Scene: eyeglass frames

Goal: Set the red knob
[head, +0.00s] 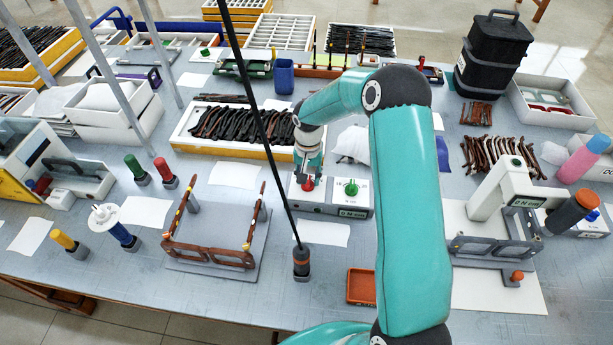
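The red knob (307,184) sits on the left part of the top of a small white and grey box (332,207). A green knob (351,188) stands on the same box, to the right of the red one. My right gripper (308,176) points down directly over the red knob, its fingertips at or around it. The fingers are small here, and I cannot tell whether they touch the knob or how far they are closed. My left gripper is not in view.
A white tray of dark temple pieces (181,137) lies behind the box. A brown eyeglass frame on a grey stand (215,277) is at the left front. A black rod in a dark holder (302,262) stands close by. An orange tray (361,287) lies in front.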

